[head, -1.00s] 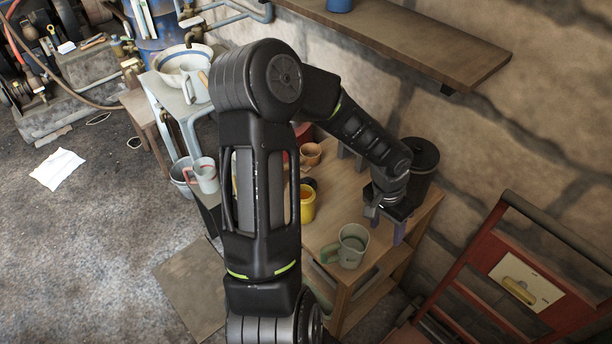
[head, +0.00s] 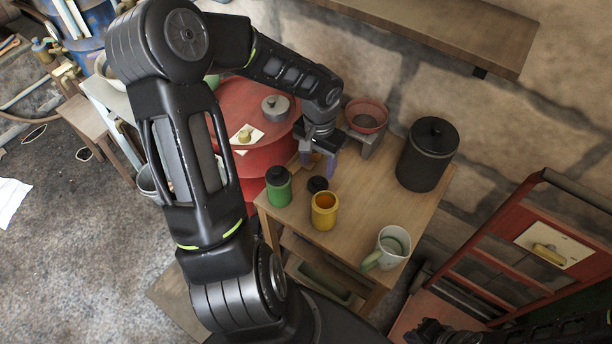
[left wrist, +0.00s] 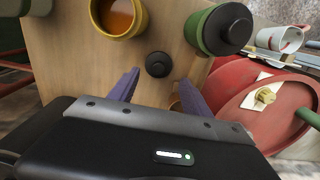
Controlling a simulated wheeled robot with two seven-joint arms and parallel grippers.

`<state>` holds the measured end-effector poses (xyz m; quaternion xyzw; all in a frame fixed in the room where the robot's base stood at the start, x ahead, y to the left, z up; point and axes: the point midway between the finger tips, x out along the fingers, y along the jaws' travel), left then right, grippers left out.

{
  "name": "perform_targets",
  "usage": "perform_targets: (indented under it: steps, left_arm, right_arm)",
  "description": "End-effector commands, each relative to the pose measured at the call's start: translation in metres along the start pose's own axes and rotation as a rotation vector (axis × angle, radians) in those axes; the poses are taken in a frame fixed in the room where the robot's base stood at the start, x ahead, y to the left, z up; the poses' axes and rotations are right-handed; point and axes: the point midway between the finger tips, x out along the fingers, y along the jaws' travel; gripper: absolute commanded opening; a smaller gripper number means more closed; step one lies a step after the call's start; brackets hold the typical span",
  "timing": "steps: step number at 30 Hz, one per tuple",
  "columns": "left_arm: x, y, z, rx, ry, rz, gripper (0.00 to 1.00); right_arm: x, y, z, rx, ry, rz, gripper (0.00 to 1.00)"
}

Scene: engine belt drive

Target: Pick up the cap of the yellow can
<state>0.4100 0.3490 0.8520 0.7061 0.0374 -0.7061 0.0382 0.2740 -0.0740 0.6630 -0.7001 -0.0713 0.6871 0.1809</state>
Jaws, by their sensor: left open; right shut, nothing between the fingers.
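The yellow can (head: 324,216) stands open on the wooden table, with orange inside; it also shows at the top of the left wrist view (left wrist: 118,14). A small black cap (head: 317,184) with a knob lies on the table just behind it, beside the green can (head: 278,190). The cap is clear in the left wrist view (left wrist: 158,64). My left gripper (head: 319,164) is open, with purple fingers on either side of the cap's direction and nothing between them. My right gripper (head: 432,331) is shut and empty at the bottom right edge, partly cut off.
A dark lidded pot (head: 427,155) stands at the table's back right, a mug (head: 388,248) at the front right. A reddish bowl (head: 367,114) sits on a small stand behind my left gripper. A red drum (head: 250,100) stands left of the table. The table's middle right is clear.

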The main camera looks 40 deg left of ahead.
Motion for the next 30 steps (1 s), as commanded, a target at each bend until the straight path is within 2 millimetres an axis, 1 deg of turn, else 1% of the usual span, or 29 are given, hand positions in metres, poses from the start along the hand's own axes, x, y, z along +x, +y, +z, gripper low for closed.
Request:
perform_targets:
  steps: [7, 15, 25, 28, 30]
  left_arm:
    - [0.001, 0.0, 0.0, 0.0, 0.0, 0.0, 0.57]
    - [0.025, 0.0, 0.0, 0.0, -0.001, 0.001, 0.57]
    - [0.028, 0.0, 0.0, -0.001, -0.001, 0.001, 0.57]
    - [0.035, 0.001, 0.0, 0.0, -0.003, 0.002, 0.57]
    - [0.044, 0.002, 0.0, 0.0, -0.003, 0.004, 0.57]
  right_arm:
    - [0.0, 0.0, 0.0, 0.001, 0.001, 0.0, 0.0]
    - [0.0, 0.0, 0.0, 0.0, 0.001, 0.0, 0.0]
    - [0.0, 0.0, 0.0, 0.0, 0.001, 0.0, 0.0]
    - [-0.002, -0.001, 0.0, 0.0, 0.0, 0.0, 0.0]
    - [-0.004, -0.001, 0.0, 0.001, 0.0, 0.001, 0.0]
